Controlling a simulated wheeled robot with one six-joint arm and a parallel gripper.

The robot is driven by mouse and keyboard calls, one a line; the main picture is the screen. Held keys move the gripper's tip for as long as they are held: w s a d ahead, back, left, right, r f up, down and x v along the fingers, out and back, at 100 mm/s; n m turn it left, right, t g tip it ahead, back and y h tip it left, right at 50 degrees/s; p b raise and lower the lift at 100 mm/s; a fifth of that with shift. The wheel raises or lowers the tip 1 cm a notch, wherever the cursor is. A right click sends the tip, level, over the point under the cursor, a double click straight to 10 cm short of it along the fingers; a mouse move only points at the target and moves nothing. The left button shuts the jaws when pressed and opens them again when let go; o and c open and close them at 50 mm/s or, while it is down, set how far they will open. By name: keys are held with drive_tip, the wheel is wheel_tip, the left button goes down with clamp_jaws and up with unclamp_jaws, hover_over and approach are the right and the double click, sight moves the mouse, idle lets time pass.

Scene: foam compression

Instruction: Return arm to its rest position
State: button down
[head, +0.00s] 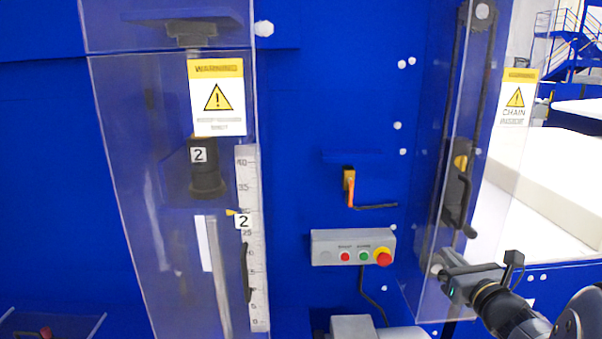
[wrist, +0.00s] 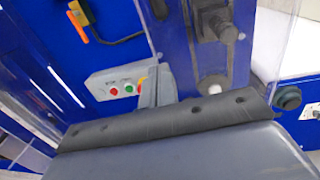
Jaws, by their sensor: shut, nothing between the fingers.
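My gripper (head: 447,274) is at the lower right of the head view, in front of the lower end of the clear right-hand guard (head: 432,215). Its fingers are shut and hold nothing. My arm reaches in from the lower right corner. In the wrist view, the shut fingers (wrist: 157,88) rise past the dark edge of my gripper body, against the blue panel. I cannot tell whether the gripper touches the guard.
A grey button box (head: 326,249) with red and green buttons is on the blue panel left of my gripper. An orange-handled lever (head: 349,188) is above it. A clear left guard (head: 125,130) covers a scale (head: 252,290). White foam blocks (head: 575,195) lie at right.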

drive_tip(key=s+d+b, duration=0.1)
drive_tip(key=s+d, duration=0.1)
drive_tip(key=s, duration=1.1)
drive_tip(key=shift+w+a+f+n+g+y, duration=0.25)
drive_tip(key=shift+a+n+g+y, duration=0.45)
drive_tip(key=shift+n, duration=0.35)
drive_tip(key=shift+w+a+f+n+g+y, duration=0.2)
drive_tip(key=shift+w+a+n+g+y, duration=0.25)
drive_tip(key=shift+a+n, duration=0.5)
drive_tip(key=shift+w+a+f+n+g+y, duration=0.2)
drive_tip(key=shift+a+n+g+y, duration=0.35)
drive_tip(key=shift+n, duration=0.65)
